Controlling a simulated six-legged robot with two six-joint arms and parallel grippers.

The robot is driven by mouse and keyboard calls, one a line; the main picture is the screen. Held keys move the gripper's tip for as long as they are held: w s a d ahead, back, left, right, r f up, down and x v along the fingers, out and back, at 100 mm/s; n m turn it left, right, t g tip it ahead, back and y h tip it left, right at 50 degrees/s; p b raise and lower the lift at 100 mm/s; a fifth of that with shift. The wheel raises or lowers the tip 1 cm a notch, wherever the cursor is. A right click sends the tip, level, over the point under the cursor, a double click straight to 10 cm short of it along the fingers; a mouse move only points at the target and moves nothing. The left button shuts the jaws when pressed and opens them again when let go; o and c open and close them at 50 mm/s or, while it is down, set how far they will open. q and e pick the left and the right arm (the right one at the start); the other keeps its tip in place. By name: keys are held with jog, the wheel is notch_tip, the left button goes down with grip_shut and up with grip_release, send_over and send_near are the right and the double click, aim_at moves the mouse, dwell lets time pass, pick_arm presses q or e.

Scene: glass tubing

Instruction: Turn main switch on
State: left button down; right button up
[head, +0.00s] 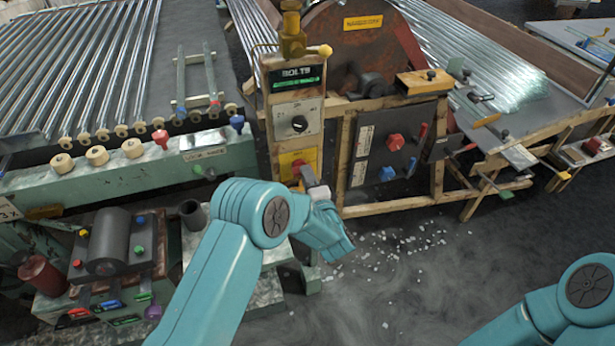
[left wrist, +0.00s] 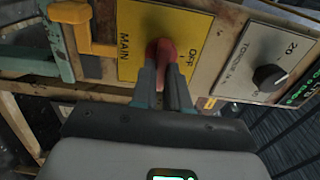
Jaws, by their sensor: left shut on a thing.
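The main switch is a red knob (left wrist: 163,50) on a yellow plate (left wrist: 136,30), with the word OFF beside it and a partly covered word that reads like MAIN. In the head view the yellow plate (head: 284,163) is low on the wooden control post, and the red knob (head: 298,165) is partly hidden by my gripper. My left gripper (left wrist: 163,78) is shut on the red knob, its two fingers on either side of it. In the head view my left gripper (head: 306,177) reaches the plate from the front. My right gripper is out of the frame.
Above the plate are a white dial panel (head: 298,122) with a black knob and a lit green display (head: 296,79). A panel with red and blue knobs (head: 390,150) is to the right. Glass shards (head: 400,248) lie on the floor. A roller machine (head: 108,241) stands at left.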

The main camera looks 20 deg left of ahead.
pick_arm(q)
jog(key=c, duration=1.1)
grip_release()
jog(key=shift+s+d, duration=0.1)
jog(key=b+v, duration=0.1)
jog(key=v, duration=1.5)
